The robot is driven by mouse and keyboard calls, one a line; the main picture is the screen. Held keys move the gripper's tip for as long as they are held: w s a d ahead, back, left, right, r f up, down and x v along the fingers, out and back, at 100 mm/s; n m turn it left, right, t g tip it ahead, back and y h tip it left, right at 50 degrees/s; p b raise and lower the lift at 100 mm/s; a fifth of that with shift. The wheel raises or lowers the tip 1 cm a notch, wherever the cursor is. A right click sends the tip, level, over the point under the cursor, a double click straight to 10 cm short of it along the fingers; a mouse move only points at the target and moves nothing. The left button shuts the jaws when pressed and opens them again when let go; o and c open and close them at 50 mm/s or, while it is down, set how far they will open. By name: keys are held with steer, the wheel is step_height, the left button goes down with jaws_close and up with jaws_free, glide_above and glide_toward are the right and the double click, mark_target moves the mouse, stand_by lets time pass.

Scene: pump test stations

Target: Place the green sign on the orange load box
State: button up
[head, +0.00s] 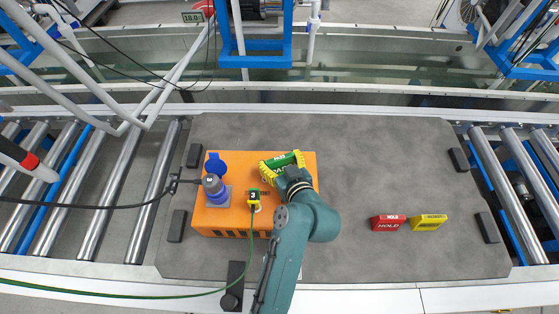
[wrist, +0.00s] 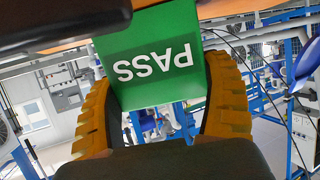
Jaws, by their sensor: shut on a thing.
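The green sign (head: 281,160) is between the yellow fingers of my gripper (head: 282,163), over the upper right part of the orange load box (head: 225,222). In the wrist view the green sign (wrist: 155,60) fills the gap between both fingers of my gripper (wrist: 163,100), and its white word PASS reads upside down. My gripper is shut on it. The orange box lies on the grey mat, and an orange strip shows at the top of the wrist view. I cannot tell whether the sign touches the box.
On the box stand a blue-and-grey connector (head: 215,188) at left and a small yellow-green plug (head: 254,198) with a green cable. A red HOLD sign (head: 388,222) and a yellow sign (head: 429,222) lie on the grey mat (head: 400,160) at right. Roller conveyors flank the mat.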

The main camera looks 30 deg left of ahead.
steer(key=shift+f, duration=0.15)
steer(key=o, duration=1)
steer(key=shift+r, duration=0.2)
steer(key=p+v, duration=0.3)
steer(key=v, duration=0.9)
steer(key=w+d+r+m+t+h, duration=0.2)
steer(key=d+r+t, duration=0.15)
steer(key=r, duration=0.55)
steer(key=w+d+r+m+t+h, duration=0.2)
steer(key=d+r+t, duration=0.15)
steer(key=r, duration=0.65)
steer(key=s+d+r+m+t+h, duration=0.3)
steer(key=s+d+r, duration=0.1)
steer(key=r, duration=0.5)
steer(key=s+d+r+m+t+h, duration=0.3)
steer(key=s+d+r+h, duration=0.1)
steer(key=r, duration=0.5)
steer(key=r+p, duration=4.1)
steer(key=r, duration=0.1)
steer(key=shift+d+p, duration=0.2)
steer(key=shift+p, duration=0.2)
